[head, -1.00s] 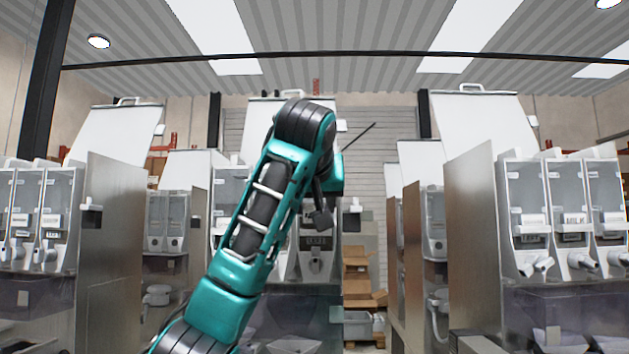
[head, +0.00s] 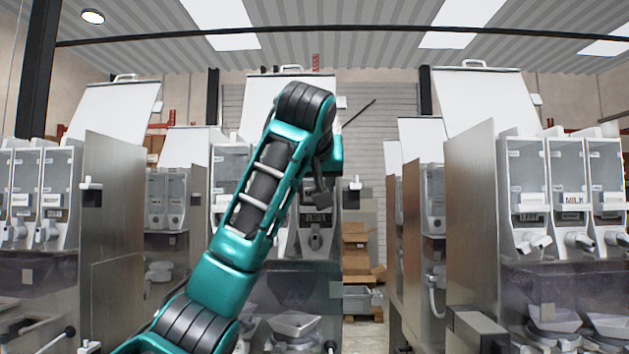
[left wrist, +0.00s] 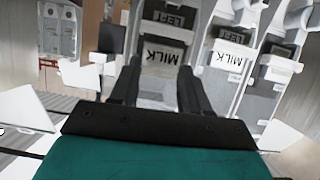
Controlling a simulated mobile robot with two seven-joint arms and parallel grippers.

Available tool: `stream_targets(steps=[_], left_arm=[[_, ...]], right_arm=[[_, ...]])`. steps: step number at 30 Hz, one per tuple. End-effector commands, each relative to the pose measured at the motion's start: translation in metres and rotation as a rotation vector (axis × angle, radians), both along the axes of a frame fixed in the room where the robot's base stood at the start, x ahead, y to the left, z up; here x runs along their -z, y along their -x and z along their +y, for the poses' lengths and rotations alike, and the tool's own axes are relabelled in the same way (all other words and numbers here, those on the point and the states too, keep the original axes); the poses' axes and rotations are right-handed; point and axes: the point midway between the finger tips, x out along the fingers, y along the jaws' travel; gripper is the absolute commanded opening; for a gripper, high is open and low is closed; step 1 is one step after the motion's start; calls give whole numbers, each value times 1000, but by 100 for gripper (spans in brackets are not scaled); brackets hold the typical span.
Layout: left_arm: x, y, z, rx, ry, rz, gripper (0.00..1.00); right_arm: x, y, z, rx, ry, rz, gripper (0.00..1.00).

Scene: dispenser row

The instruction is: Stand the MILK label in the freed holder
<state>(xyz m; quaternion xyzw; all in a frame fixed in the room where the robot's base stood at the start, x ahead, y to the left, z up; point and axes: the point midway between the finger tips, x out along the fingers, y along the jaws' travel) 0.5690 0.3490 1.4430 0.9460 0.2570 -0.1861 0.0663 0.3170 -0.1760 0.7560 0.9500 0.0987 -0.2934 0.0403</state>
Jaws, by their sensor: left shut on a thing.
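My left gripper (head: 323,197) is in front of the middle dispenser (head: 315,240) in the head view, its fingertips largely hidden by the arm. In the left wrist view its two dark fingers (left wrist: 161,85) stand on either side of a white MILK label (left wrist: 160,54), which appears upside down there; the gripper is shut on it. A dark plate with pale letters (left wrist: 180,16) lies just beyond this label. I cannot tell whether the held label touches a holder. Another MILK label (left wrist: 232,57) sits on the neighbouring dispenser. My right gripper is not in view.
A right-hand dispenser row (head: 572,170) also bears a MILK label (head: 573,199). Metal side panels (head: 470,215) edge the units. Cardboard boxes (head: 357,250) stand in the open aisle behind.

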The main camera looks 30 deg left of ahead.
Motion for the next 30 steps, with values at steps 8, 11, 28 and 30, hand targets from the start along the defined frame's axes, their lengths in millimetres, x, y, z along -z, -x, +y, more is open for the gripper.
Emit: stream_targets(steps=[8, 11, 28, 30], left_arm=[[3, 0, 0, 1, 0, 0, 0], [7, 0, 0, 1, 1, 1, 0], [11, 0, 0, 1, 0, 0, 57], [11, 0, 0, 1, 0, 0, 63]], right_arm=[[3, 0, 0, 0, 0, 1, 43], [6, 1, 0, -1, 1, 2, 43], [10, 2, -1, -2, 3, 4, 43], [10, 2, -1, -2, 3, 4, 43]])
